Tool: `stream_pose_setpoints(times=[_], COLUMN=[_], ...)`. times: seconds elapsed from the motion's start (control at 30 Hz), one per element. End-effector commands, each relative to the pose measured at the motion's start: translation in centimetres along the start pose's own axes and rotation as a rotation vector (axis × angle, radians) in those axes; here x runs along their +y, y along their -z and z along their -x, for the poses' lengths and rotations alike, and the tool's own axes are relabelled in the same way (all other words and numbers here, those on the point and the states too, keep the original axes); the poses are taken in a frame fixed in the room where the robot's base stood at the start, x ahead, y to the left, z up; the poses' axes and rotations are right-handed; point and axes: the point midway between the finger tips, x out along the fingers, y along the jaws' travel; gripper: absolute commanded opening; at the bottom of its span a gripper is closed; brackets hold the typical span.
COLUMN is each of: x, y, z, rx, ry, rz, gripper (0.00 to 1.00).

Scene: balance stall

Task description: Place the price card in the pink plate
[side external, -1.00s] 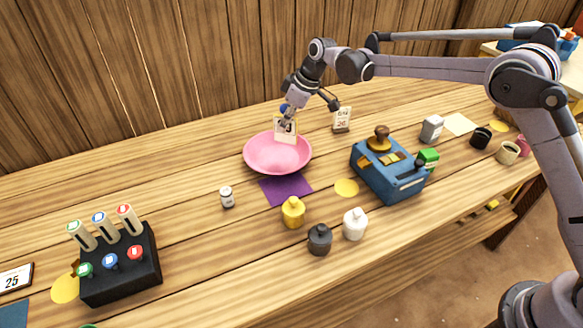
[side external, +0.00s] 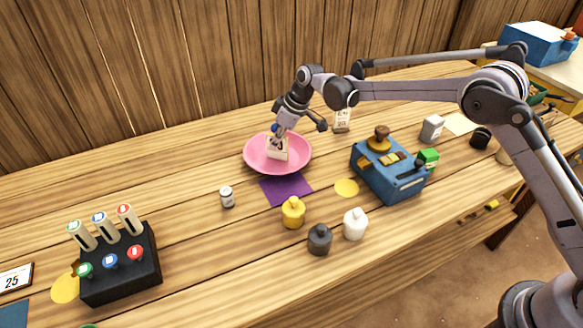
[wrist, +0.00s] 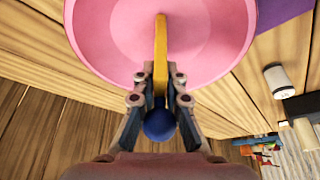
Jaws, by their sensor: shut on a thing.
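The price card (side external: 277,152) is a small whitish card with dark print, held upright over the pink plate (side external: 256,163). My gripper (side external: 277,132) is shut on the card's top, where a blue knob shows. In the wrist view the card is seen edge-on as a yellow strip (wrist: 160,55), with the blue knob (wrist: 159,124) between the fingers of my gripper (wrist: 159,95). The card's lower edge is inside the outline of the pink plate (wrist: 105,40). I cannot tell whether it touches the plate's floor.
A purple mat (side external: 287,190) lies in front of the plate. A small white jar (side external: 227,197) stands left of the mat, a yellow bottle (side external: 293,212) in front. Another card stand (side external: 342,120) is behind right. A blue balance box (side external: 390,175) stands to the right.

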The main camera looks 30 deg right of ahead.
Motion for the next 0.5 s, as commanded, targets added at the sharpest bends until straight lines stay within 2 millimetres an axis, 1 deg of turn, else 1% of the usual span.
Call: stream_pose_setpoints(times=[0.03, 0.07, 0.1, 0.37, 0.5], x=[0.0, 0.0, 0.0, 0.0, 0.0], y=[-0.04, -0.03, -0.03, -0.02, 0.11], z=[-0.09, -0.07, -0.06, -0.05, 0.4], rx=[0.0, 0.0, 0.0, 0.0, 0.0], ry=[0.0, 0.0, 0.0, 0.0, 0.0], rz=[0.0, 0.0, 0.0, 0.0, 0.0], gripper=[0.13, 0.21, 0.33, 0.33, 0.33])
